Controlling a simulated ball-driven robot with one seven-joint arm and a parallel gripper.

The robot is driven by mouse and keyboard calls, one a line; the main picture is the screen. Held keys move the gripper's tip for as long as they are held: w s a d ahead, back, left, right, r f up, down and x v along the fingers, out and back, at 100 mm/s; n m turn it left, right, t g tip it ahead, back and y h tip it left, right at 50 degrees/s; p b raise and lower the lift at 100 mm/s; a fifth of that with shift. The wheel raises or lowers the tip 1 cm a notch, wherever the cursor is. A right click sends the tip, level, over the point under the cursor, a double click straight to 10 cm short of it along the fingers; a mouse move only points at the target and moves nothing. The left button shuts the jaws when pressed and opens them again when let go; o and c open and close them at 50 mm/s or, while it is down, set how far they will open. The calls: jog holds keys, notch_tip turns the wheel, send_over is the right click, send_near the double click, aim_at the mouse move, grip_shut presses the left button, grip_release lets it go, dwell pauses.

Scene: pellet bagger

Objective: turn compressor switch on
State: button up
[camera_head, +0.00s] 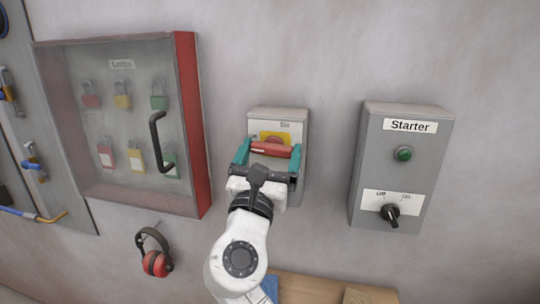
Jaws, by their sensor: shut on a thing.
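A grey switch box (291,121) is on the wall in the middle of the view. It has a yellow plate (266,136) and a red handle (270,150) lying roughly level across it. A small label at its top is too blurred to read. My gripper (268,153) reaches up to this box from below. Its teal fingers stand at the two ends of the red handle, shut on it. My wrist and gripper body hide the lower part of the box, so any marking there cannot be seen.
To the right is a grey box labelled Starter (408,126), with a green button (404,153) and a black Off/On knob (390,213). To the left is a red-framed padlock cabinet (187,120) with a protruding black handle (157,143). Red ear muffs (156,262) hang below.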

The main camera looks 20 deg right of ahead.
jog(key=m+g+h+b, duration=0.1)
jog(key=m, duration=0.2)
jog(key=m+g+h+b, duration=0.1)
jog(key=m, duration=0.2)
jog(key=shift+a+r+m+h+b, duration=0.1)
jog(key=shift+a+m+h+b, duration=0.05)
jog(key=shift+m+h+b, duration=0.2)
jog(key=m+g, duration=0.1)
jog(key=m, duration=0.2)
jog(key=m+g+b, duration=0.1)
jog(key=m+g, duration=0.1)
jog(key=m, duration=0.1)
jog(key=shift+r+h, duration=0.15)
jog(key=shift+h, duration=0.2)
jog(key=m+g+b, duration=0.1)
jog(key=m+g, duration=0.1)
jog(key=m, duration=0.3)
jog(key=shift+c, duration=0.2)
jog(key=shift+m+g+y+b, duration=0.4)
jog(key=shift+m+g+y, duration=0.25)
jog(key=shift+m, duration=1.4)
